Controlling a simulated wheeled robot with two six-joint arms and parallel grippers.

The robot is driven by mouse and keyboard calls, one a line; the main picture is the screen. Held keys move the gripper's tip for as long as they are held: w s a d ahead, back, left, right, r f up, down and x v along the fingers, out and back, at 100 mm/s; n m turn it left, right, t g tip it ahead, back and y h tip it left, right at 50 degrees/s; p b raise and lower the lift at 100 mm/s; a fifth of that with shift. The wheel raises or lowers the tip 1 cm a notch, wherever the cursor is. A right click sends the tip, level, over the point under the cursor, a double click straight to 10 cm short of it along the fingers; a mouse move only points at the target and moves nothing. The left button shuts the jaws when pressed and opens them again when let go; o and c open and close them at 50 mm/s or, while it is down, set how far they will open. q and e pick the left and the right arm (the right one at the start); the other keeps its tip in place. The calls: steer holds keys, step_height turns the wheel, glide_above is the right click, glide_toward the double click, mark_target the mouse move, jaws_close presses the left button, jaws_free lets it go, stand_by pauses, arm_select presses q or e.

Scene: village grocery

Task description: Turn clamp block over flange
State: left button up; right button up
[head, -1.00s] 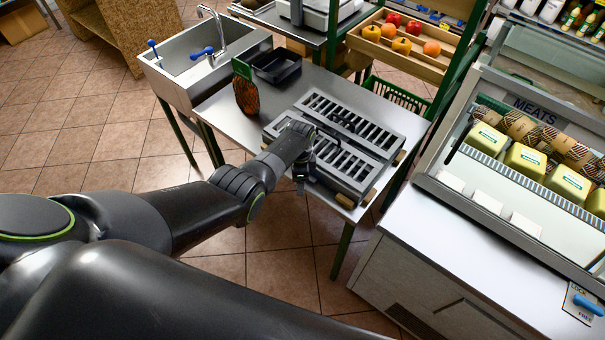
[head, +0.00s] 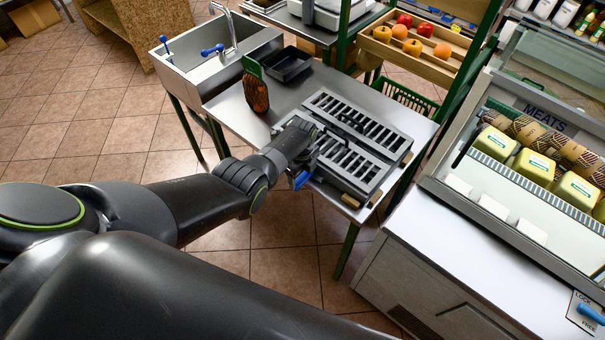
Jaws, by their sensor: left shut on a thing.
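A grey slotted metal unit with two grate panels (head: 371,125) lies on the steel table. My left gripper (head: 304,163) is at its near left edge, at the end of the dark arm from the left. The gripper is shut on a small part that I take for the clamp block; the arm's wrist hides most of it. A blue piece (head: 301,180) shows just below the gripper. I cannot tell the flange apart from the unit's edge. My right gripper is not in view.
A black tray (head: 286,64) and an upright dark orange-brown pack (head: 256,88) stand behind on the steel table (head: 225,105). The meats counter (head: 400,235) is close on the right.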

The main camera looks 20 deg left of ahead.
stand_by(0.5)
arm_select(q)
steer(key=o, duration=1)
steer(key=shift+r+p, duration=0.3)
steer(key=shift+r, duration=0.2)
step_height(320, 180, up, 7)
steer(key=shift+r+p, duration=0.15)
steer(key=shift+p, duration=0.85)
step_height(320, 180, up, 9)
steer(key=shift+r+b, duration=0.1)
steer(key=shift+b, duration=0.2)
